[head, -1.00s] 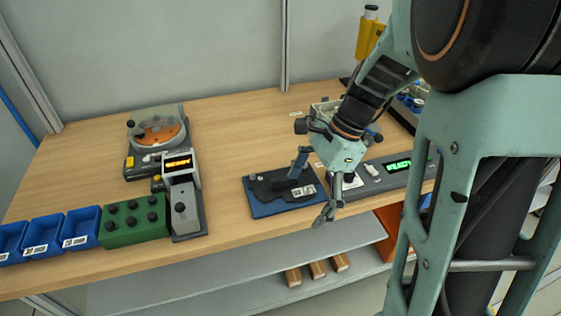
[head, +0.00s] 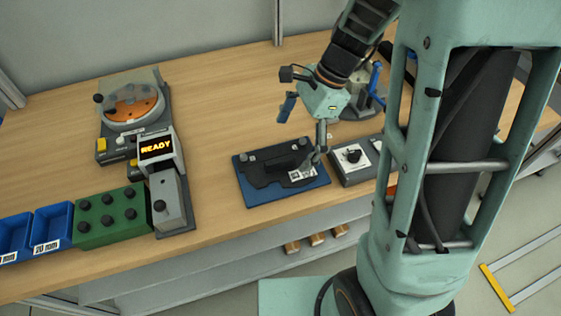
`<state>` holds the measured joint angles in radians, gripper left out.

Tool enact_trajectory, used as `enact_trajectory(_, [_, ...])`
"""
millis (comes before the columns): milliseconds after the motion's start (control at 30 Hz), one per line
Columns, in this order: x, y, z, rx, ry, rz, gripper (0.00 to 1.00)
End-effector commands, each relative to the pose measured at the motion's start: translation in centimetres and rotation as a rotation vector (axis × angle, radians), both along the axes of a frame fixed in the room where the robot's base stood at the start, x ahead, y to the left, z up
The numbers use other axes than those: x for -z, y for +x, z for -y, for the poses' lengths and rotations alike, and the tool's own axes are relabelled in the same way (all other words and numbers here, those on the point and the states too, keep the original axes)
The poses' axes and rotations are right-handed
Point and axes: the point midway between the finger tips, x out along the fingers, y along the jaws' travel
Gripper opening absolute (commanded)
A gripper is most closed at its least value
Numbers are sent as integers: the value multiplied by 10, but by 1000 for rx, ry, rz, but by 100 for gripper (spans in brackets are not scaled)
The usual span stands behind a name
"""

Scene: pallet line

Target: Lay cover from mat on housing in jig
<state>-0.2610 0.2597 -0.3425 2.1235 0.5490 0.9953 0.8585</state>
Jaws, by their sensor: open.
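A dark, flat cover (head: 278,170) with a notched outline and a white label lies on the blue mat (head: 285,197) near the table's front edge. My gripper (head: 304,130) is open and empty, with its fingers wide apart. In the picture it is over the far right part of the mat; one finger overlaps the cover's right end. I cannot tell whether that finger touches. A grey fixture with a blue handle (head: 376,78), possibly the jig, stands behind my gripper at the right. It is partly hidden by my arm, and I cannot make out the housing.
A grey control box (head: 353,161) sits right of the mat. At the left are a device with a READY display (head: 158,148), a round orange-dish machine (head: 132,104), a green knobbed block (head: 110,215) and blue bins (head: 50,228). The table between is clear.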

Motion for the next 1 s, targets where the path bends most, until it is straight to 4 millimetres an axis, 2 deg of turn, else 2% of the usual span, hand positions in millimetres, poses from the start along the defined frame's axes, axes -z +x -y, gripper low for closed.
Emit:
enact_trajectory(167, [12, -2, -5, -1, -1, 0, 100])
enact_trajectory(500, [52, -6, -26, 0, 0, -1, 100])
enact_trajectory(767, [54, -6, -27, -1, 0, 0, 100])
enact_trajectory(1000, [54, -6, -27, -1, 0, 1, 76])
